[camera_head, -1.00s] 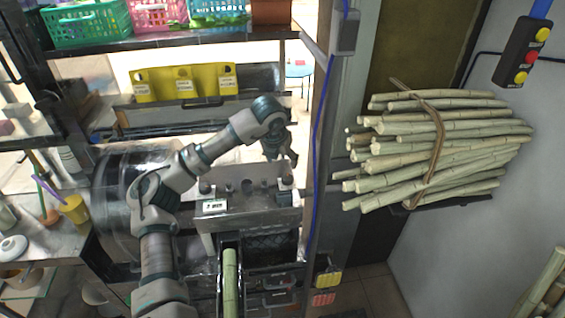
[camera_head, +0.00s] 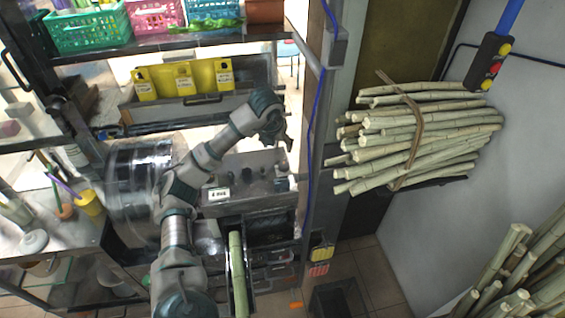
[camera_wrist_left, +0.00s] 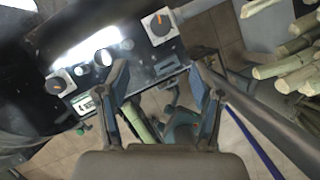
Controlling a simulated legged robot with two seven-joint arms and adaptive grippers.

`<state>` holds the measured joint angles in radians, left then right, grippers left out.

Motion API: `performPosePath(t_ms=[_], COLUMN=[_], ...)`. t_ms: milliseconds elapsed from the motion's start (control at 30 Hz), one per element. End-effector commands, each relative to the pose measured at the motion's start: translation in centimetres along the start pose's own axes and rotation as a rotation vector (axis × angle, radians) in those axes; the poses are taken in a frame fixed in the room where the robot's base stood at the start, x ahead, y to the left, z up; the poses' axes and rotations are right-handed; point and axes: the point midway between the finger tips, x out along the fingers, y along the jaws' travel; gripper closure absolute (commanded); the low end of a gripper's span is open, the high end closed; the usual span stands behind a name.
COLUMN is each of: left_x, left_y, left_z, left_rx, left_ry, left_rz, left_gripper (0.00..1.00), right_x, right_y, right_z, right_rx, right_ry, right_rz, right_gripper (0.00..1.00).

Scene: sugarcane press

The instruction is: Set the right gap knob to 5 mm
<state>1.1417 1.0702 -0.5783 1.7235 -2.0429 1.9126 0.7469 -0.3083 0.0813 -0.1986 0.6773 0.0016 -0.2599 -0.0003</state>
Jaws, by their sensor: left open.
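The press housing (camera_head: 245,168) stands at the centre of the head view. A small white display (camera_head: 219,194) on its front seems to read 4 mm. In the left wrist view, two knobs with orange pointers sit on the dark top: the right gap knob (camera_wrist_left: 160,22) and the left knob (camera_wrist_left: 57,84), with a round silver part (camera_wrist_left: 103,57) between them. My left gripper (camera_head: 287,143) is above the right end of the press. In the left wrist view its fingers (camera_wrist_left: 158,68) are open and empty, apart from the right knob. My right gripper is not visible.
A blue cable and post (camera_head: 312,140) stand just right of my left gripper. A green cane (camera_head: 238,270) lies in the feed chute below the press. A yellow rack (camera_head: 185,80) is behind.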

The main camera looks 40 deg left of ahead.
Motion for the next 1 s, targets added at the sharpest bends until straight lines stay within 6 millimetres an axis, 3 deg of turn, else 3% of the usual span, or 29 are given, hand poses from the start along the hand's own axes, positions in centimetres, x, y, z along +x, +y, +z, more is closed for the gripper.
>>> performPosePath(t_ms=[600,800,1000], left_x=[13.6,15.6,16.1], left_y=[-0.1,-0.1,-0.1], left_z=[-0.2,-0.1,-0.1], left_rx=[0.001,0.002,0.002], left_ry=[0.004,0.001,0.001], left_rz=[0.001,0.000,0.000], left_gripper=[0.34,0.34,0.34], right_x=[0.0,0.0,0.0], right_y=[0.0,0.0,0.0], right_z=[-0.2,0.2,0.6], right_rx=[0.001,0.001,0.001], right_ry=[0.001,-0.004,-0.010], right_rz=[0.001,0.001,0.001], right_gripper=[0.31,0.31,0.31])
